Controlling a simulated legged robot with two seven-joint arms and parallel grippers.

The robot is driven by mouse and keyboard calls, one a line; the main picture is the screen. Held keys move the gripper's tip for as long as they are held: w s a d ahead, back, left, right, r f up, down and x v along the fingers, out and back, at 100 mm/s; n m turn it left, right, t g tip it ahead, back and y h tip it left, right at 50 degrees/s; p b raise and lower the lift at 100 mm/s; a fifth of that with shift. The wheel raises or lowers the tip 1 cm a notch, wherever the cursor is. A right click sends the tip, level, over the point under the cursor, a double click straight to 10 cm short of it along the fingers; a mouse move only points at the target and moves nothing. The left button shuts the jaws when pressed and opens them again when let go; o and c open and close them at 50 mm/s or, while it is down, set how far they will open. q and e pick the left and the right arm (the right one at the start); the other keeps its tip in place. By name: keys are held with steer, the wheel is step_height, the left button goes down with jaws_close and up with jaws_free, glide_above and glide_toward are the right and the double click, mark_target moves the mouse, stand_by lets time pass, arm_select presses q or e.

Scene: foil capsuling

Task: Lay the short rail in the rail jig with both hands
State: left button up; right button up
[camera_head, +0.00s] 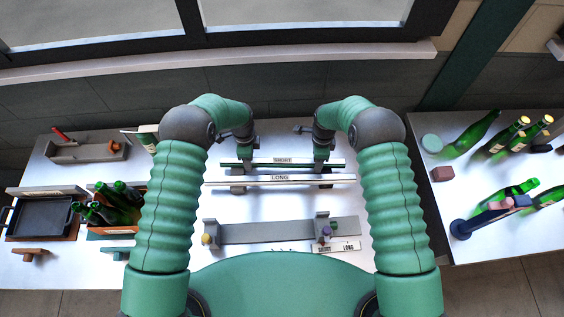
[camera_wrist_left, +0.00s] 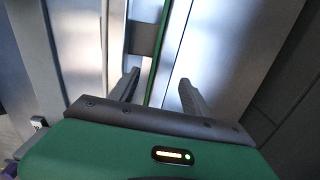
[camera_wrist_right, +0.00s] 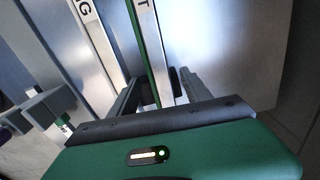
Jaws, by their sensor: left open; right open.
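The short rail (camera_head: 300,162), a pale bar marked SHORT with a green edge, lies across the back of the table, behind the long rail (camera_head: 230,182) marked LONG. My left gripper (camera_head: 245,152) is open over the short rail's left part; in the left wrist view its fingers (camera_wrist_left: 157,90) stand either side of the green-edged strip. My right gripper (camera_head: 322,154) is open over the right part; in the right wrist view its fingers (camera_wrist_right: 160,92) straddle the short rail (camera_wrist_right: 153,50). Contact cannot be told. The rail jig (camera_head: 280,231), a grey bar with end blocks, lies empty in front.
A SHORT/LONG label plate (camera_head: 337,247) lies by the jig's front right. A crate of green bottles (camera_head: 108,229) and a dark tray (camera_head: 40,218) stand on the left. Several bottles (camera_head: 470,135) stand or lie on the right table. White table shows between rails and jig.

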arm_select(q)
steer(key=shift+w+f, duration=0.2)
steer(key=shift+f, duration=0.5)
arm_select(e)
steer(key=shift+w+f, duration=0.2)
steer(key=shift+f, duration=0.5)
arm_select(q)
steer(key=shift+s+d+r, duration=0.2)
steer(key=shift+s, duration=0.05)
arm_select(e)
steer(key=shift+s+d+r, duration=0.15)
steer(key=shift+s, duration=0.1)
arm_select(q)
steer(key=c, duration=1.2)
arm_select(e)
steer(key=c, duration=1.2)
arm_select(q)
jaws_close()
arm_select(e)
jaws_close()
arm_select(q)
steer(key=shift+w, duration=0.1)
arm_select(e)
steer(key=shift+w, duration=0.15)
